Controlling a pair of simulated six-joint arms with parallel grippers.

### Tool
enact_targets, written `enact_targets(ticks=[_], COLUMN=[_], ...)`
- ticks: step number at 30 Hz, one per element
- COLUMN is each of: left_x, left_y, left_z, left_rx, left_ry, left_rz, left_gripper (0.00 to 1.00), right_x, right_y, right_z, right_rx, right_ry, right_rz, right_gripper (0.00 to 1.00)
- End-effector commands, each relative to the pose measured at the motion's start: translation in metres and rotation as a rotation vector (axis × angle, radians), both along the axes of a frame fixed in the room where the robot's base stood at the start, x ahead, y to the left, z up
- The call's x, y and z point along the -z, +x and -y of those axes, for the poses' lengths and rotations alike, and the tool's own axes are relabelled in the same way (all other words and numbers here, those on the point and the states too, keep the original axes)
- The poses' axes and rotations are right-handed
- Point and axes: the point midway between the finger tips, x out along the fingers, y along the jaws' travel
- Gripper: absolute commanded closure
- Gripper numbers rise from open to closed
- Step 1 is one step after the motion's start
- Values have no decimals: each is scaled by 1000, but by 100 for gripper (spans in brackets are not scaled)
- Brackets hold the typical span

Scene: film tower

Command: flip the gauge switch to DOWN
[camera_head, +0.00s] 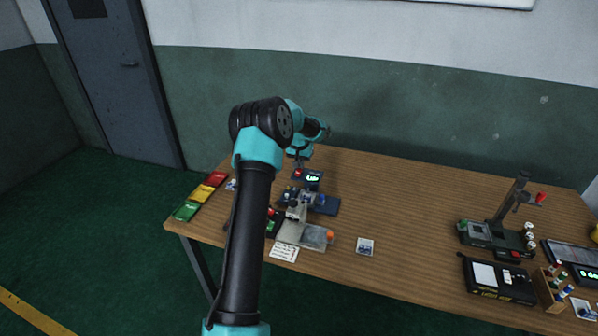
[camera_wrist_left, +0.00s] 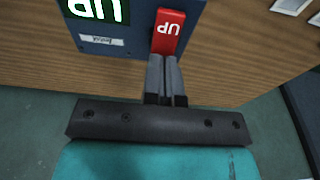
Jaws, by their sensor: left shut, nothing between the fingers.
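The gauge (camera_head: 313,182) is a small dark box with a lit green display, standing toward the back of the table left of centre. Its red switch (camera_head: 298,173) is at the box's left side. In the left wrist view the blue gauge body (camera_wrist_left: 125,42) fills the top, with a green display (camera_wrist_left: 95,8) cut off by the edge. The red switch (camera_wrist_left: 168,30) there carries white letters that look like an upside-down "UP". My left gripper (camera_wrist_left: 165,60) is shut and empty, its tips at the switch's near end; I cannot tell whether they touch. My right gripper is not in view.
Below the gauge sit a blue device (camera_head: 325,205) and a grey plate (camera_head: 300,236), partly behind my left arm. Colored trays (camera_head: 201,194) line the left edge. A stand (camera_head: 505,220) and black box (camera_head: 498,280) are at right. The table's middle right is clear.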

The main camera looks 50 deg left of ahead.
Motion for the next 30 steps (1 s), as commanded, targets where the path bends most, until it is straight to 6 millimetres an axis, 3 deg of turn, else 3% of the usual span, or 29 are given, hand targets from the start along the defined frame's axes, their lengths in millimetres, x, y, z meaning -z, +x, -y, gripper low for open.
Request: enact_targets(ticks=[8,30], left_x=[0,-46], left_y=[0,0], left_z=[0,0], left_rx=[0,1], left_ry=[-1,1], left_rz=[-3,1], left_gripper=[100,100], right_x=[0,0], right_y=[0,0], right_z=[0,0], right_rx=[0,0], right_ry=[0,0], right_rz=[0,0], right_gripper=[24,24])
